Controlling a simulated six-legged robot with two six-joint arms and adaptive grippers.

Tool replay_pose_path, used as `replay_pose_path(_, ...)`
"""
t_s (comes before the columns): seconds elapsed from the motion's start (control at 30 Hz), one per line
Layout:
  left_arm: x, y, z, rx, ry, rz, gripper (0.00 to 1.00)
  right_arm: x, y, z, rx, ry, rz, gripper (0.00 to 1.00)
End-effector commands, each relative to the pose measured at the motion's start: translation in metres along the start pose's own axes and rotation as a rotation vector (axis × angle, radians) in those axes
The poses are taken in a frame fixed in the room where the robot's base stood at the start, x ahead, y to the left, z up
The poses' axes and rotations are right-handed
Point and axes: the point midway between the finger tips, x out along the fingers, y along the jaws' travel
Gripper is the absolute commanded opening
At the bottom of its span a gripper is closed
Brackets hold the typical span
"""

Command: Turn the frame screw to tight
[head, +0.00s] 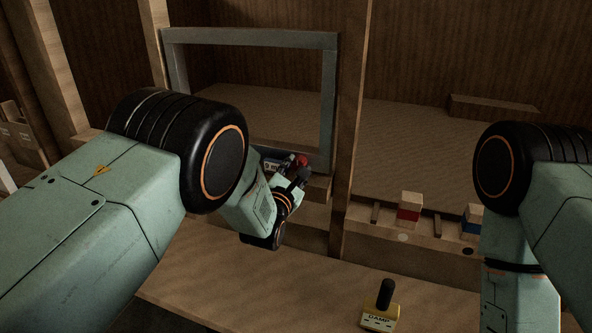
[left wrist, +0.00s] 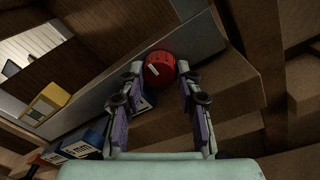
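The frame screw appears as a red round knob (left wrist: 160,70) with a white mark, at the lower corner of the grey window frame (left wrist: 120,100). In the head view the red knob (head: 301,160) shows just beyond my left gripper (head: 296,174), partly hidden by it. In the left wrist view my left gripper (left wrist: 160,76) has its two fingers apart, one on either side of the knob at the tips. I cannot tell whether they touch it. The grey frame (head: 328,105) stands upright in the head view. My right gripper is out of view.
A yellow block labelled CAMP with a black handle (head: 382,310) stands on the front counter. A blue labelled block (left wrist: 78,148) lies left of my left gripper. A wooden post (head: 350,130) rises beside the frame.

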Motion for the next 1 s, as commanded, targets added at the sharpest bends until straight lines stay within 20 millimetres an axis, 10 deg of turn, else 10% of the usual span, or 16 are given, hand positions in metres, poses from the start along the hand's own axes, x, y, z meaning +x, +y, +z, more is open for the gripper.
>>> replay_pose_path(0.33,-0.0002,0.0002,-0.0005,-0.001,0.001,0.001,0.02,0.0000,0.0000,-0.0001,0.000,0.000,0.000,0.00)
replay_pose_path(0.93,-0.0003,-0.0005,-0.0006,0.125,-0.006,0.004,0.02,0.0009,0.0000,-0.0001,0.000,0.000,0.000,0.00)
replay_pose_path(0.97,-0.0003,-0.0006,-0.0005,0.125,-0.006,0.004,0.35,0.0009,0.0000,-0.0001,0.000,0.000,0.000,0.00)
replay_pose_path(1.0,-0.0003,-0.0006,-0.0005,0.125,-0.006,0.004,0.38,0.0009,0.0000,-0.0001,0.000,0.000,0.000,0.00)
